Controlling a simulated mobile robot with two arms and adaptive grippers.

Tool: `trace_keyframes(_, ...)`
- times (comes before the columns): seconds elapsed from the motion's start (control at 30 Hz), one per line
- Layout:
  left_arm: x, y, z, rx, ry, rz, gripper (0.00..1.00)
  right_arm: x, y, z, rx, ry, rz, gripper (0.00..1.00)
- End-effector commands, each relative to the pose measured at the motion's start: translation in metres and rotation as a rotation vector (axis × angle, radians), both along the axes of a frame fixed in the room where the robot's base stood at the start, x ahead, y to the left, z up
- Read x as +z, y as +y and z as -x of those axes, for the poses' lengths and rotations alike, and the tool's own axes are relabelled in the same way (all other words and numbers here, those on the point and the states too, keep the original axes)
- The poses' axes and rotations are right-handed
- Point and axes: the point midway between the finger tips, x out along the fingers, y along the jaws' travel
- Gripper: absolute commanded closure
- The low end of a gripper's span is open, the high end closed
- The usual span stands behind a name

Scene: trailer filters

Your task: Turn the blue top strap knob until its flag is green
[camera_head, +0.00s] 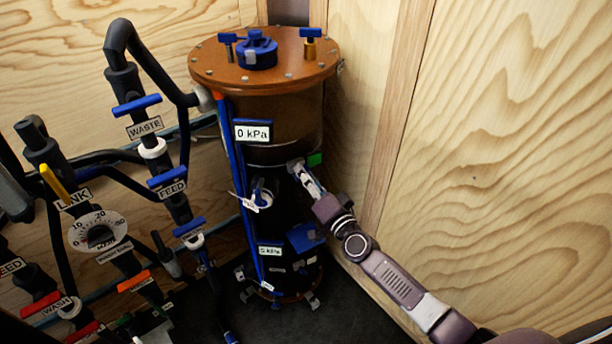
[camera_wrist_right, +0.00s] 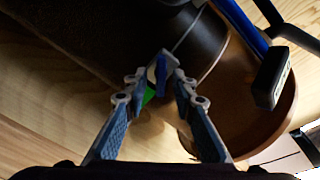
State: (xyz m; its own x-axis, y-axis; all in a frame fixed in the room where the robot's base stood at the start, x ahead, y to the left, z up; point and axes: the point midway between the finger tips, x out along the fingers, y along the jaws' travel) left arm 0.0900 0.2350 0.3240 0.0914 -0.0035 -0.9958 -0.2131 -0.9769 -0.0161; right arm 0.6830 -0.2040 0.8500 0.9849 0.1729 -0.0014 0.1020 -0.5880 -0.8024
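The tall dark filter vessel (camera_head: 285,125) with an orange-brown lid stands in the corner. My right gripper (camera_head: 299,168) reaches its right side at strap height. In the right wrist view, the fingers of my right gripper (camera_wrist_right: 161,82) close in on both sides of the blue top strap knob (camera_wrist_right: 161,68), and the tips appear to touch it. The knob's flag is green and shows beside the fingertips in the head view (camera_head: 315,159) and partly behind the left finger in the wrist view (camera_wrist_right: 148,96). The knob is hidden by the gripper in the head view. My left gripper is not in view.
Black pipes with labelled valves, such as WASTE (camera_head: 145,127) and FEED (camera_head: 172,189), and a dial (camera_head: 98,232) fill the left side. A pressure display (camera_head: 253,132) reads 0 kPa. A plywood wall (camera_head: 510,130) stands close on the right.

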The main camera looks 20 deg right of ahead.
Motion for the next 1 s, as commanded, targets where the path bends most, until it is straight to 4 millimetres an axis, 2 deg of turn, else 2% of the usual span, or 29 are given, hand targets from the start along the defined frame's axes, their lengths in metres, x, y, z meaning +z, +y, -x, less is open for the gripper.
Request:
trace_keyframes(0.27, 0.000, 0.002, 0.001, 0.000, 0.001, -0.002, 0.45, 0.000, 0.000, 0.001, 0.001, -0.001, 0.001, 0.74)
trace_keyframes(0.43, 0.000, 0.002, 0.001, 0.000, 0.001, -0.001, 0.45, -0.001, -0.002, 0.012, -0.001, 0.001, -0.002, 0.74)
trace_keyframes(1.0, 0.000, 0.000, 0.000, 0.000, 0.000, 0.000, 0.45, -0.001, -0.019, 0.104, 0.001, 0.001, 0.003, 0.74)
